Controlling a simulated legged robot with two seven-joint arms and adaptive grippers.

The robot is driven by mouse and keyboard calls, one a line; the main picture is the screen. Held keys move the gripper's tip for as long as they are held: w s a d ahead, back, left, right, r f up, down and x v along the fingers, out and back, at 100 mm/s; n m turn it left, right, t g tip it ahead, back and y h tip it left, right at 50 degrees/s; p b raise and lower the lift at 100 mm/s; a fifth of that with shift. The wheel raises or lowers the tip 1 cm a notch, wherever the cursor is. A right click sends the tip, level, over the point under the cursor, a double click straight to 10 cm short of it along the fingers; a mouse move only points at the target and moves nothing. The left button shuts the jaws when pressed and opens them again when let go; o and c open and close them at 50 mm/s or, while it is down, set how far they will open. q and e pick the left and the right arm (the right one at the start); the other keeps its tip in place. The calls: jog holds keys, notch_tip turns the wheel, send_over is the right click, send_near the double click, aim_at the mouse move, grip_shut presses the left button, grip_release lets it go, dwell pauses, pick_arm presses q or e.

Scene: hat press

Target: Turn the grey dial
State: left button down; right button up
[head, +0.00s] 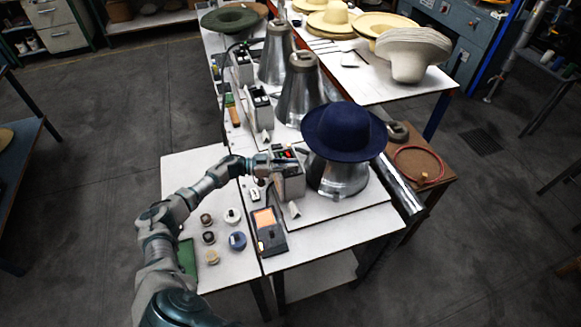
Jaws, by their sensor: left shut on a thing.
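My left gripper (268,162) reaches in from the left to the nearest grey control box (291,184). Its fingers are shut at the upper left of this box, beside the red and green buttons (285,152). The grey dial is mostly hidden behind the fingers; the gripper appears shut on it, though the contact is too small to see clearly. The box stands next to a metal hat press (337,178) with a dark blue hat (343,131) on top. My right gripper is not in view.
An orange-screened meter (269,231) and several small knobs, one blue (237,240), lie on the near white table. More metal cones (300,90) and control boxes stand behind. A brown stand (425,168) with a red cable is at the right.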

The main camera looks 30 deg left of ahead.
pick_arm(q)
jog(key=shift+w+a+r, duration=0.1)
jog(key=shift+w+r, duration=0.05)
jog(key=shift+r, duration=0.15)
jog(key=c, duration=1.3)
grip_release()
jog(key=shift+o, duration=0.4)
jog(key=shift+f, duration=0.2)
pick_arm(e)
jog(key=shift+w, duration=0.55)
pick_arm(q)
jog(key=v, duration=1.2)
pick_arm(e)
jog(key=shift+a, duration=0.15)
pick_arm(q)
jog(key=shift+w, duration=0.1)
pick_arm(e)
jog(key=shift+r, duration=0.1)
